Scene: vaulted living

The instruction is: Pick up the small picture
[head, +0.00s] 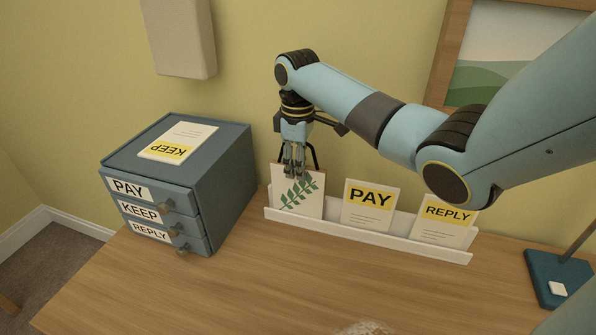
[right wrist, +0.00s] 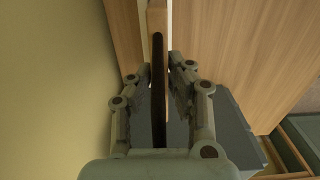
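The small picture (head: 299,196), a white card with a green leaf sprig and a thin wood-toned edge, stands in the left end of the white rack (head: 360,238) on the desk. My right gripper (head: 294,170) is over its top edge, with one finger in front of it. The picture's lower edge is hidden behind the rack's front lip. My left gripper is not in view.
PAY (head: 369,206) and REPLY (head: 443,220) cards stand in the same rack, to the right. A blue drawer box (head: 225,172) with a KEEP card (head: 178,141) on top stands left. A blue lamp base (head: 558,275) is at right. The front desk is mostly clear.

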